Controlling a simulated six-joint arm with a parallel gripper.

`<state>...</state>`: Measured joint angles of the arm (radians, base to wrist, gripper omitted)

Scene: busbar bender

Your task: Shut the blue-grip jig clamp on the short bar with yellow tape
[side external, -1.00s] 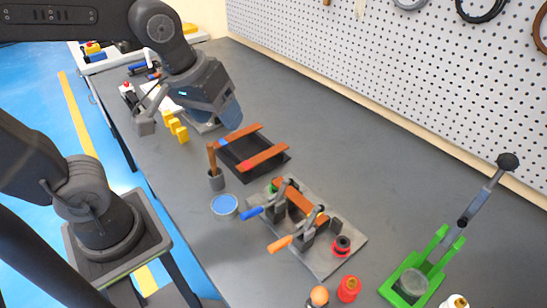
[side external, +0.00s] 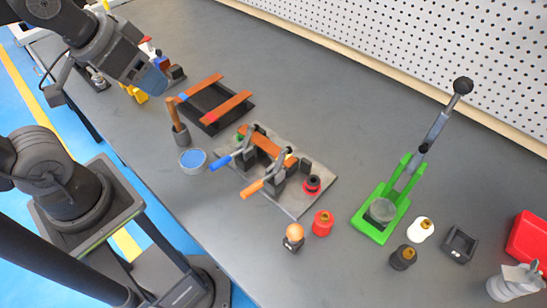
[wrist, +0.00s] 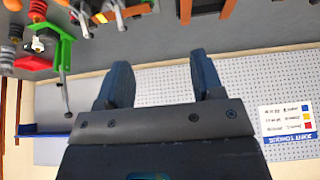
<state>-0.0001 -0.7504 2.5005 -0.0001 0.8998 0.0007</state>
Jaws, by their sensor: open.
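The jig (side external: 318,195) is a grey plate on the bench in the side view, bearing two toggle clamps. The blue-grip clamp (side external: 220,163) has its handle leaning out to the lower left. Beside it is the orange-grip clamp (side external: 251,188), its handle pointing the same way. A short copper bar (side external: 265,145) lies in the jig, with a small yellow patch near its right end. I cannot tell whether either clamp presses on it. My gripper (side external: 155,80) is high at the upper left, well away from the jig. In the wrist view my gripper (wrist: 162,78) is open and empty.
A black rack (side external: 212,112) bears two copper bars, one blue-ended, one red-ended. A hammer in a holder (side external: 178,125) and a blue-topped tin (side external: 192,160) stand left of the jig. A green lever press (side external: 380,213) stands right. The bench behind is clear.

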